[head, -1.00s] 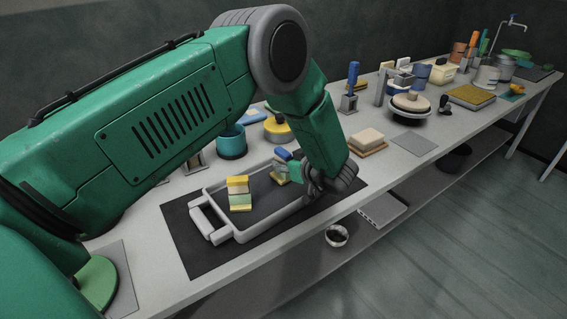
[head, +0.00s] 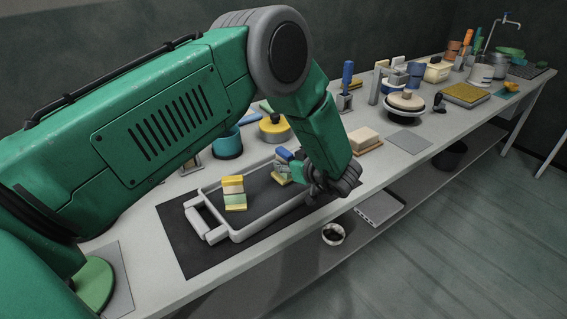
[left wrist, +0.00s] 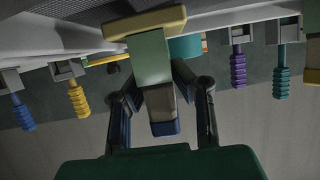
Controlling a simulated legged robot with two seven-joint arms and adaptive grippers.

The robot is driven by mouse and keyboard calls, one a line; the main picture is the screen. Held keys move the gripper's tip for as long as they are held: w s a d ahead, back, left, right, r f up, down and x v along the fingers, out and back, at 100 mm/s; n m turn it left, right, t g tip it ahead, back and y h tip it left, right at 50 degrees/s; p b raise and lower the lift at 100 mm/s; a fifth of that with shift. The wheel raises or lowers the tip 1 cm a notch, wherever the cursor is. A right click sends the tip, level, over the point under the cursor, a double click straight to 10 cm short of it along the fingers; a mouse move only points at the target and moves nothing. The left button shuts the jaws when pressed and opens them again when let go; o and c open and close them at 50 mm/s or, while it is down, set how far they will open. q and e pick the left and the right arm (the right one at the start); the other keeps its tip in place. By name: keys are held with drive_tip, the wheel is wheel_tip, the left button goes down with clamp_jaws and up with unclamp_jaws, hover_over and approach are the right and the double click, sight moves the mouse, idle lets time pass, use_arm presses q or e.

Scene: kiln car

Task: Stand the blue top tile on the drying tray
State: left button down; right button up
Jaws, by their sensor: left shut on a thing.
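In the head view, the grey drying tray (head: 208,234) lies on a dark mat. My left gripper (head: 303,172) is at the tray's right part, shut on the blue top tile (head: 285,154). In the left wrist view, the blue end (left wrist: 165,128) and beige body of this tile show between the fingers of my left gripper (left wrist: 158,88). A green and yellow piece (left wrist: 150,50) lines up with its beige end; whether they touch I cannot tell. On the tray's left part stands a yellow, cream and green stack (head: 233,184). My right gripper is not in view.
A teal cup (head: 228,146) and a yellow round pot (head: 275,130) stand behind the tray. A cream block on a wooden board (head: 365,140) lies to the right. Further right are a wheel (head: 404,104) and several tools. The front table edge runs close to the tray.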

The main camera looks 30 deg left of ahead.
use_arm(q)
drive_tip(key=shift+d+f, duration=0.1)
drive_tip(key=shift+d, duration=0.1)
drive_tip(key=shift+a+f, duration=0.3)
drive_tip(key=shift+f, duration=0.05)
drive_tip(key=shift+d+f+b, duration=0.2)
drive_tip(key=shift+f+b, duration=0.05)
drive_tip(key=shift+b, duration=0.2)
drive_tip(key=shift+a, duration=0.1)
idle(0.3)
drive_tip(key=c, duration=1.3)
unclamp_jaws()
drive_tip(key=shift+p+v, duration=1.6)
drive_tip(key=shift+v, duration=2.15)
drive_tip(key=shift+d+r, duration=0.1)
drive_tip(key=shift+d, duration=0.15)
